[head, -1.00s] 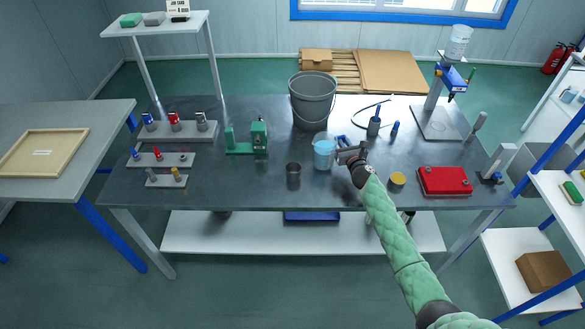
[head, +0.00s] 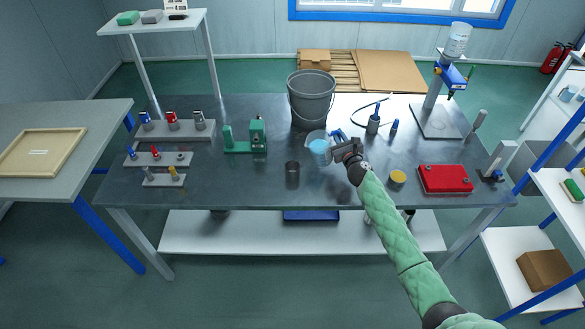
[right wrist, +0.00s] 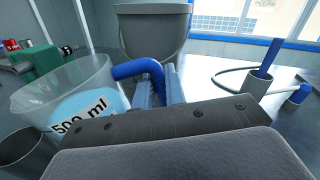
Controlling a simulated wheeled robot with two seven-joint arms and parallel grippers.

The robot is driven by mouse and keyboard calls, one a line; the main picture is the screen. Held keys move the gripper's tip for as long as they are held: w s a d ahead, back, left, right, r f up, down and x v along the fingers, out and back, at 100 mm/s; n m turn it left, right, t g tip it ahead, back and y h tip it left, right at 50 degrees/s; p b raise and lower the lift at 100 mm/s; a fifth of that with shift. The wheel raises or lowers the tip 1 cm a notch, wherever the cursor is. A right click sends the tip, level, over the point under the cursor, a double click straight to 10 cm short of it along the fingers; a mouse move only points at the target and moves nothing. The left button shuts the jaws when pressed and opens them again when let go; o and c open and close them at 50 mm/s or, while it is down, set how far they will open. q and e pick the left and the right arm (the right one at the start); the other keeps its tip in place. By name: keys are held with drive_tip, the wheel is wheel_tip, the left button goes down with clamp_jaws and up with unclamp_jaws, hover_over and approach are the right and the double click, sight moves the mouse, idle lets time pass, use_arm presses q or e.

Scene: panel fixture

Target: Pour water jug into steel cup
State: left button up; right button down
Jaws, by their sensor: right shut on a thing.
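The water jug (head: 318,147) is clear with light-blue water inside, a blue handle and a "500 ml" label, which shows in the right wrist view (right wrist: 80,100). My right gripper (head: 345,146) is shut on its handle and holds it above the table. The jug looks somewhat tilted, with the water still inside. The steel cup (head: 292,174) stands upright on the table, left of and nearer than the jug. It shows partly at the lower left of the right wrist view (right wrist: 18,150). No stream of water is visible. My left gripper is out of view.
A grey bucket (head: 311,98) stands behind the jug. A green fixture (head: 257,135) is to the left. A yellow-topped tin (head: 397,177) and a red case (head: 445,179) lie to the right. The table (head: 235,185) is clear left of the cup.

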sight(334, 134)
drive_tip(key=a+r+n, duration=0.1)
drive_tip(key=s+a+r+n+b, duration=0.1)
drive_tip(key=shift+a+n+t+y, duration=0.1)
drive_tip(key=shift+n+t+y, duration=0.2)
drive_tip(key=shift+n, duration=0.1)
drive_tip(key=shift+s, duration=0.1)
drive_tip(key=shift+b, duration=0.3)
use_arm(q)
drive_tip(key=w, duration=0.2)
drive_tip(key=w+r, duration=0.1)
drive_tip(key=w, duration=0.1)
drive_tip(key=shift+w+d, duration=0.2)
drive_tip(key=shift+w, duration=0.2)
use_arm(e)
drive_tip(key=shift+a+r, duration=0.1)
drive_tip(key=shift+a, duration=0.05)
